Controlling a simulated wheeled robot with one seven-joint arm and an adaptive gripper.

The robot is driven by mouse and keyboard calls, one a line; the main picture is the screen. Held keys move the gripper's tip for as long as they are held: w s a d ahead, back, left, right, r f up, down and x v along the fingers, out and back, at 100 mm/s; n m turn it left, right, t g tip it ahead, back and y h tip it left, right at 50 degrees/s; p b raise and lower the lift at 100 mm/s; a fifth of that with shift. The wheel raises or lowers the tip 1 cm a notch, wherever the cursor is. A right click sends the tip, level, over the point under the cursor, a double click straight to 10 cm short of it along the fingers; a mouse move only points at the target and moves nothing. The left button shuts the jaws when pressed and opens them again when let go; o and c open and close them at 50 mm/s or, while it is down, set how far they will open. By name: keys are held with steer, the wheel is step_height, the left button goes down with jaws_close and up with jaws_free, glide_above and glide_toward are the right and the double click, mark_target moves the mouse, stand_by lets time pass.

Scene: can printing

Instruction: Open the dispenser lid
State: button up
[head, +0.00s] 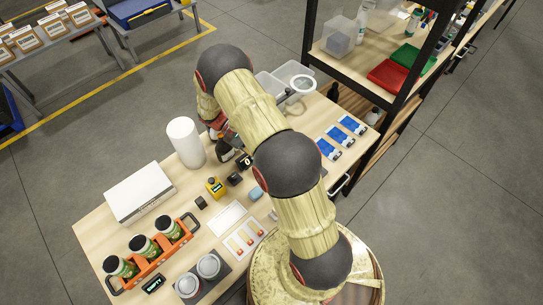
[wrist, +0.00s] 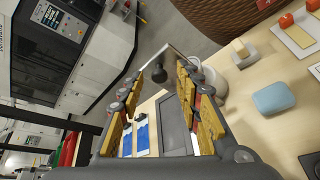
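My gripper (wrist: 158,78) is open in the wrist view, its two yellow-padded fingers apart. A dark round knob (wrist: 158,73) on a short stem shows between the fingertips, near a thin pale-edged frame; contact cannot be told. I cannot tell for sure whether this knob belongs to the dispenser lid. A white round container (wrist: 213,82) is partly hidden behind the right finger. In the head view my arm covers much of the middle of the table, and the gripper (head: 228,146) is only partly visible above it. No dispenser lid can be made out clearly there.
Blue packs (head: 340,137) lie at right. A dark shelf (head: 395,98) stands beyond.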

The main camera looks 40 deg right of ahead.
steer(key=v, duration=1.2)
steer(key=shift+w, duration=0.1)
stand_by(0.4)
